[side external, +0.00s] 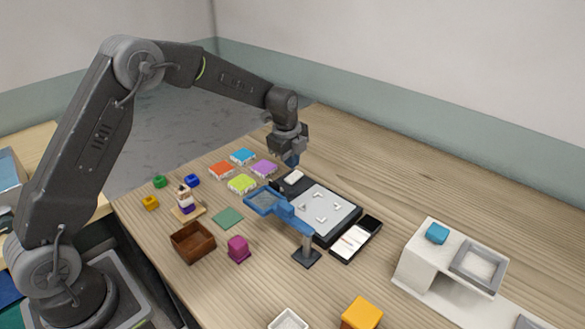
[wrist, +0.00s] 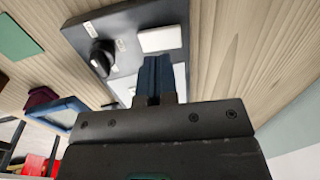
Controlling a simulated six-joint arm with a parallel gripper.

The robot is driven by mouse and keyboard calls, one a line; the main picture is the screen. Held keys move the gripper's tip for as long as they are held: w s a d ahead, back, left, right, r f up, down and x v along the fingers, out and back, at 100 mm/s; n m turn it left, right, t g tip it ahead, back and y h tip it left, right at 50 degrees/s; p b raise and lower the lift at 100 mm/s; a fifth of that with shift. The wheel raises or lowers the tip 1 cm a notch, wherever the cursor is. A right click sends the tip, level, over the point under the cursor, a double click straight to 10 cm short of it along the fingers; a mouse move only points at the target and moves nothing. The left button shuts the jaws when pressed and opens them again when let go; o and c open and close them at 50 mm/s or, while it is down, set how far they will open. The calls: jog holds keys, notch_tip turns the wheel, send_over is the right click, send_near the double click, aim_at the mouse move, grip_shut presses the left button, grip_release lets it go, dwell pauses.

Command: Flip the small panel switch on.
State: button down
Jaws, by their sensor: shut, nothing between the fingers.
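The dark panel (side external: 278,187) lies on the table with a grey plate (side external: 335,209) on its right part. A small white rectangular piece, apparently the switch (side external: 293,177), sits at its far left end; it also shows in the wrist view (wrist: 162,39). I cannot tell which way it is tipped. A black knob (wrist: 102,55) sits beside it on the panel. My gripper (side external: 291,161) is above the panel's far end, close to the white piece. Its blue fingers (wrist: 155,62) are together and empty, with tips near the white piece; contact cannot be told.
A brown box (side external: 193,242) and magenta block (side external: 238,248) stand nearer. The table behind the panel is clear.

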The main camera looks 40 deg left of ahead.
aim_at(296, 173)
notch_tip(296, 173, up, 10)
jog(key=s, duration=0.1)
jog(key=shift+s, duration=0.3)
jog(key=shift+w+r, duration=0.1)
jog(key=shift+w+a, duration=0.2)
jog(key=shift+w, duration=0.4)
jog(key=f, duration=0.4)
jog(key=w+f, duration=0.1)
jog(key=f, duration=0.4)
jog(key=w+f, duration=0.1)
jog(key=f, duration=0.3)
jog(key=shift+w+f, duration=0.1)
jog(key=shift+f, duration=0.3)
